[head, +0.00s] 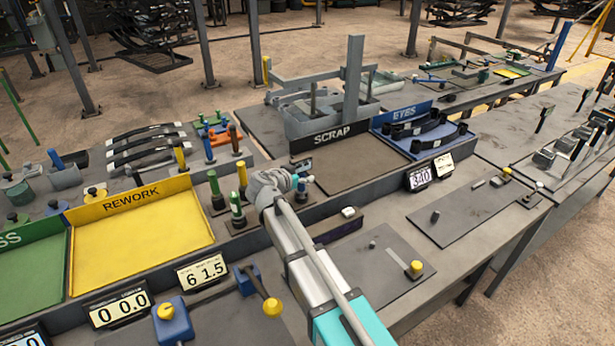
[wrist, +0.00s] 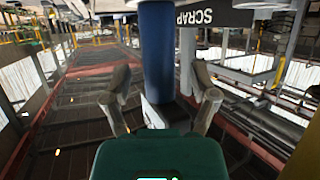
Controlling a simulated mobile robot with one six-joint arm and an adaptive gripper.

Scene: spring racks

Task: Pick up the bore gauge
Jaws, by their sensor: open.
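My gripper (wrist: 160,68) is open in the wrist view, with one finger on each side of a blue upright cylinder. The cylinder (wrist: 158,35) has a pale grey block at its lower end in that view. I cannot tell whether it touches the fingers or stands beyond them, nor whether it is the bore gauge.
A yellow REWORK tray (head: 140,243) is at the left. A dark plate (head: 345,262) with small parts lies right of my arm. The plate area before the SCRAP sign looks clear.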

